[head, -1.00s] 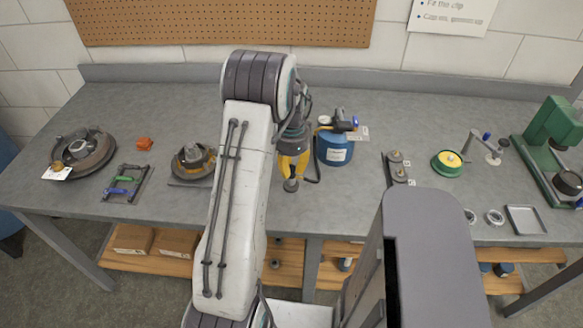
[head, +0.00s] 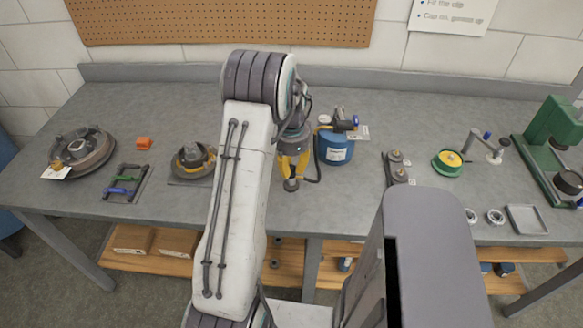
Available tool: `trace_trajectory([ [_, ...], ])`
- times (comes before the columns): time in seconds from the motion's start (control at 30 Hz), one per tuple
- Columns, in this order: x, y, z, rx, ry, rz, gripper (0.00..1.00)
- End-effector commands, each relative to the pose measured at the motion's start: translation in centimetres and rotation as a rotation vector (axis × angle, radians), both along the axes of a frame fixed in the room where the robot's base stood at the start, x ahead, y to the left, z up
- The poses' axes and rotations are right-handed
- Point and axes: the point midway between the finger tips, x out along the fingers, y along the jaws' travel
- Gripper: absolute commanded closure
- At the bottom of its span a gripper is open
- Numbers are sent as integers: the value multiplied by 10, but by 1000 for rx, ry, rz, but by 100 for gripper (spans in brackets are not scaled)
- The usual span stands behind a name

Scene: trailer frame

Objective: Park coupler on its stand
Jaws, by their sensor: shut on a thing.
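My gripper (head: 292,175), with yellow fingers, is over the middle of the bench, just right of my arm. It is shut on a small dark piece (head: 291,185), which seems to be the coupler; the fingers hide part of it. A dark hose (head: 318,172) curves beside the gripper toward a blue canister (head: 336,150) with a pump head on top. I cannot tell whether the coupler touches the bench. I cannot pick out its stand with certainty; a dark plate with two round posts (head: 397,165) lies to the right of the canister.
To the right are a green-yellow spool (head: 447,168), a tray (head: 527,219) and a green press (head: 552,132).

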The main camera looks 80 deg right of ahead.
Motion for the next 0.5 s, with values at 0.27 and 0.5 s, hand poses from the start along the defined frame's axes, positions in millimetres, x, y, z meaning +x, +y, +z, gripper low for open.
trace_trajectory([
  [0.27,0,0,-2,-1,0,0,100],
  [0.5,0,0,-1,-1,0,0,76],
])
